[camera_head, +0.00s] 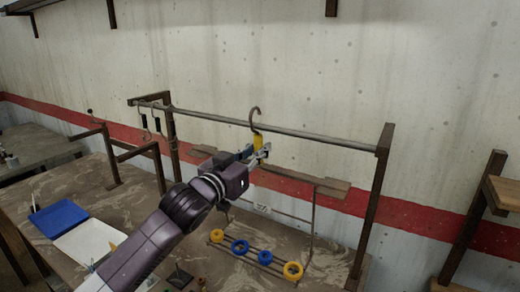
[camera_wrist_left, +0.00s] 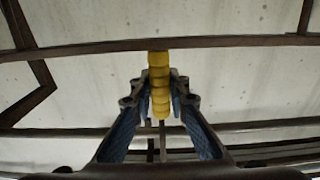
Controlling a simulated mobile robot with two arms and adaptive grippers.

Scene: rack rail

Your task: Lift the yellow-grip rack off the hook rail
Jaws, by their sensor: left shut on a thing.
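The yellow grip (camera_head: 258,142) of the rack stands upright just below the hook rail (camera_head: 320,138), with a dark curved hook (camera_head: 254,112) above it. The hook's curve rises above the rail; I cannot tell whether it bears on it. My left gripper (camera_head: 260,151) is shut on the yellow grip. In the left wrist view, the ribbed yellow grip (camera_wrist_left: 160,85) is between the two fingers (camera_wrist_left: 160,105). Below, a wire row carries blue and yellow rings (camera_head: 240,247); my arm hides part of the rack. My right gripper is not in view.
Dark hooks (camera_head: 157,122) hang at the rail's left end. A brown post (camera_head: 372,205) supports its right end. A blue tray (camera_head: 60,217) and a white tray (camera_head: 88,245) lie on the table at left. A concrete wall (camera_head: 300,60) stands behind.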

